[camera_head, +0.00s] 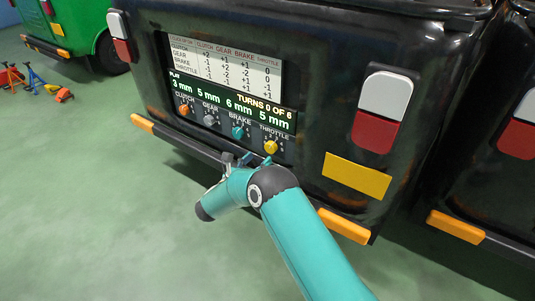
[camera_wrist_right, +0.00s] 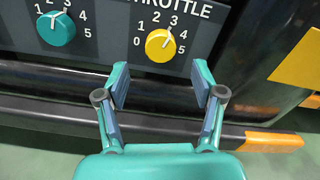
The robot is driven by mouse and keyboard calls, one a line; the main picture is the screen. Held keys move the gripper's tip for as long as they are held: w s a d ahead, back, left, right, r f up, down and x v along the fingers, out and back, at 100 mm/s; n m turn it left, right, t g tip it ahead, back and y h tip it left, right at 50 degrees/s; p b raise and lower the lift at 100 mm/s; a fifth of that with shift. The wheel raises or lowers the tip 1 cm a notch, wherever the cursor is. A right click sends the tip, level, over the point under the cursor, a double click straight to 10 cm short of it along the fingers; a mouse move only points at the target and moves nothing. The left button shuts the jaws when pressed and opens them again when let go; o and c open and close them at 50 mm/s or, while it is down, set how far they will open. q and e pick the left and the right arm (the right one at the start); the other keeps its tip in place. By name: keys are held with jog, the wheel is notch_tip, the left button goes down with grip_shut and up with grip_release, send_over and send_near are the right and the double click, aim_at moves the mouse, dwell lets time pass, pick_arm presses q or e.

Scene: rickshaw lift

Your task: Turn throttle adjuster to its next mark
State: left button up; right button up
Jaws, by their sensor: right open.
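The throttle adjuster is a round yellow knob (camera_head: 270,147) at the right end of a row of knobs on the rickshaw's rear panel. In the right wrist view the knob (camera_wrist_right: 160,46) has marks 0 to 5 around it, and its white pointer line leans up and right, roughly towards 3 or 4. My right gripper (camera_head: 247,159) is just below the panel. In the right wrist view the gripper (camera_wrist_right: 161,80) is open and empty, its fingers spread below the knob, not touching it. My left gripper is not in view.
The panel screen (camera_head: 233,104) reads "TURNS 0 OF 6" above the knobs. The teal brake knob (camera_head: 237,132) is left of the throttle; clutch (camera_head: 183,110) and gear (camera_head: 209,120) knobs are further left. A dark bumper (camera_wrist_right: 60,110) runs below the panel.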

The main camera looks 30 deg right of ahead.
aim_at(268, 149)
jog(key=b+x, duration=0.1)
jog(key=x, duration=0.5)
jog(key=shift+d, duration=0.1)
jog(key=c, duration=1.1)
jog(key=shift+c, duration=0.2)
jog(key=shift+n, duration=0.4)
jog(key=n+p, duration=0.1)
jog(key=n, duration=0.2)
jog(key=shift+p, duration=0.4)
jog(key=shift+w+n+p, duration=0.1)
jog(key=shift+n+p, duration=0.4)
jog(key=shift+n, duration=1.6)
